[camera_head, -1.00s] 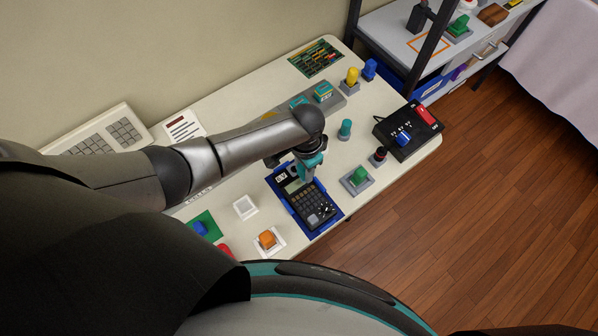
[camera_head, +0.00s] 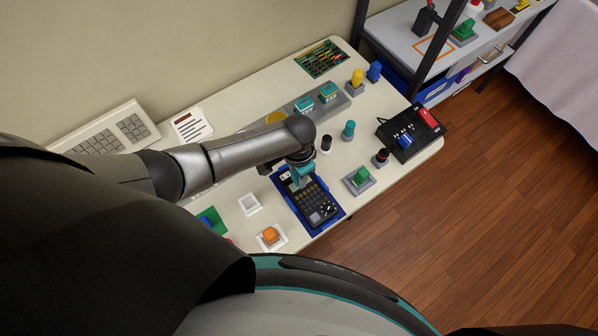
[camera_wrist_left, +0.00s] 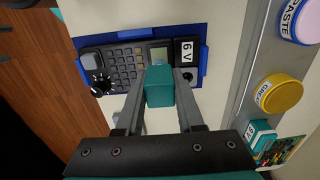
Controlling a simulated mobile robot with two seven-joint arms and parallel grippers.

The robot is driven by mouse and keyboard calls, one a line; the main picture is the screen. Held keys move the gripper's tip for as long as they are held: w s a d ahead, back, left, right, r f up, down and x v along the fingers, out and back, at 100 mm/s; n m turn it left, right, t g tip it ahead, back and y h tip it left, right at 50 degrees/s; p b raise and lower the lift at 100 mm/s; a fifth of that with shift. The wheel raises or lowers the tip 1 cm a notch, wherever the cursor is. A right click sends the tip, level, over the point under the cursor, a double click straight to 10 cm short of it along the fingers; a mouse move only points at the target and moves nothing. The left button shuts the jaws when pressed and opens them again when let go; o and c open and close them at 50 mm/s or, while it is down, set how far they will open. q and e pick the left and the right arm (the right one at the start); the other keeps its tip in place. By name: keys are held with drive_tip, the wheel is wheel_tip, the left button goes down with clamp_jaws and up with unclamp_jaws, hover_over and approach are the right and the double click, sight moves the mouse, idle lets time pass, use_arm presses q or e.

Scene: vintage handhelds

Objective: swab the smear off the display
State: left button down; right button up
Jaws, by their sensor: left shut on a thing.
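A dark handheld with a keypad and dials (camera_head: 315,205) lies in a blue tray (camera_head: 340,214) on the table. In the left wrist view its keypad (camera_wrist_left: 125,66) and its greyish display (camera_wrist_left: 159,52) show beside a "6 V" label. My left gripper (camera_head: 299,180) is over the display end of the handheld. It is shut on a teal block-shaped swab (camera_wrist_left: 160,88), whose far end overlaps the display's near edge. I cannot tell whether the swab touches the display. No smear can be made out; part of the display is hidden behind the swab. My right gripper is not in view.
A green button on a grey base (camera_head: 361,175) and a black box with a red switch (camera_head: 410,132) are to the right. An orange button (camera_head: 270,236) and an empty white holder (camera_head: 250,204) are to the left. A grey rack (camera_head: 300,105) lies behind my arm.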

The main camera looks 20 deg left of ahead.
use_arm(q)
drive_tip(key=shift+w+d+b, duration=0.65)
drive_tip(key=shift+w+d, duration=0.25)
drive_tip(key=shift+w, duration=0.25)
drive_tip(key=shift+r, duration=0.1)
drive_tip(key=shift+s+a+p, duration=0.7)
drive_tip(key=shift+s+p, duration=0.15)
drive_tip(key=shift+p, duration=0.1)
drive_tip(key=shift+s+a, duration=0.15)
drive_tip(key=shift+s, duration=0.1)
drive_tip(key=shift+w+d, duration=0.25)
drive_tip(key=shift+w, duration=0.05)
